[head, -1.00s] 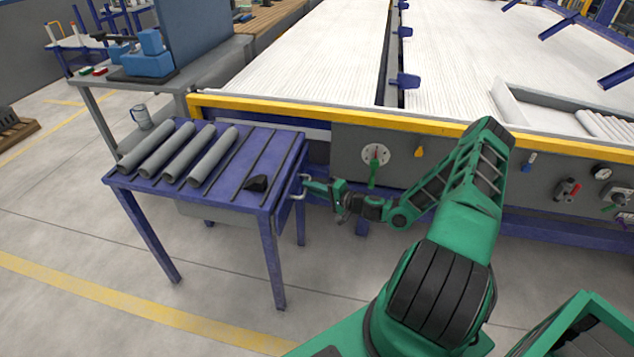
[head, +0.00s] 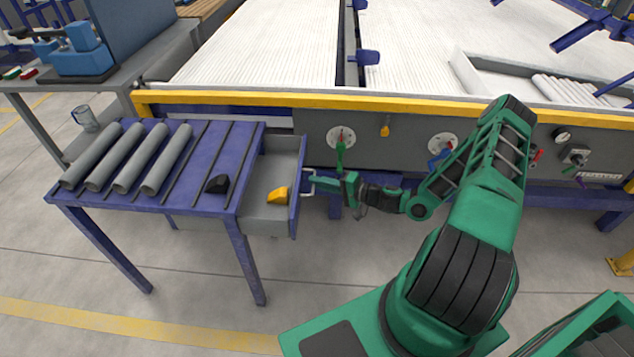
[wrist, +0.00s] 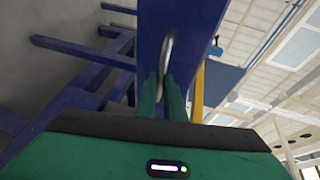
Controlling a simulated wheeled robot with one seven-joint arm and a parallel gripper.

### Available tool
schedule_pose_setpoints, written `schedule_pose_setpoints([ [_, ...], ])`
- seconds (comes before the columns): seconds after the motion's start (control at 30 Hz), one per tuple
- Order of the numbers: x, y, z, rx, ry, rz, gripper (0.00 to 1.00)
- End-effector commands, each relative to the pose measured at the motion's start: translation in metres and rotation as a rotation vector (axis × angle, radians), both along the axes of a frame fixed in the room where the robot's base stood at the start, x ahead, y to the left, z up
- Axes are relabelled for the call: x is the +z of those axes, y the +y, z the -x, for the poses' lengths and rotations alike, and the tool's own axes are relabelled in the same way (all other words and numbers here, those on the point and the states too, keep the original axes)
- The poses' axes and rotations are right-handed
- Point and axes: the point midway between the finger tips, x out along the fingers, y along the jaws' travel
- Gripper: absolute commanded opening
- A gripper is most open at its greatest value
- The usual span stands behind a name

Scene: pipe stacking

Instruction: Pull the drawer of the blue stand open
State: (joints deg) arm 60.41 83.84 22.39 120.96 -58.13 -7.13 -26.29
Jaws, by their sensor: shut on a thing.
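The blue stand (head: 215,150) is at the left in the head view. Its grey drawer (head: 268,175) sticks out of the right side, and a yellow object (head: 277,196) lies inside it. My green gripper (head: 322,185) is at the drawer's blue front (head: 296,199), shut on its metal handle (head: 308,182). In the wrist view the two green fingers (wrist: 162,98) close around the curved handle (wrist: 167,50), against the blue drawer front (wrist: 185,20).
Several grey pipes (head: 128,158) and a black object (head: 217,184) lie on the stand's top. A grey panel with dials (head: 341,137) and a yellow rail (head: 250,101) run behind my arm. Open floor lies in front of the stand.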

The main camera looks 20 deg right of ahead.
Motion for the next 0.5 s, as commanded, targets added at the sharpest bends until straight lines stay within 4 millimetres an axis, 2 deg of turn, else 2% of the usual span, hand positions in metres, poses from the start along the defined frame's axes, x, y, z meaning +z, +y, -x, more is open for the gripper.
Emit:
schedule_pose_setpoints([
  [0.23,-0.0021,-0.0038,-0.002,-0.009,0.001,0.008,0.0],
  [0.27,-0.0021,-0.0038,-0.0021,-0.01,0.001,0.008,0.14],
  [0.3,-0.002,-0.0036,-0.0021,-0.009,0.001,0.008,0.23],
  [0.33,-0.0019,-0.0032,-0.002,-0.009,0.001,0.008,0.28],
  [0.5,-0.0009,-0.0015,-0.0015,-0.005,0.0,0.005,0.28],
])
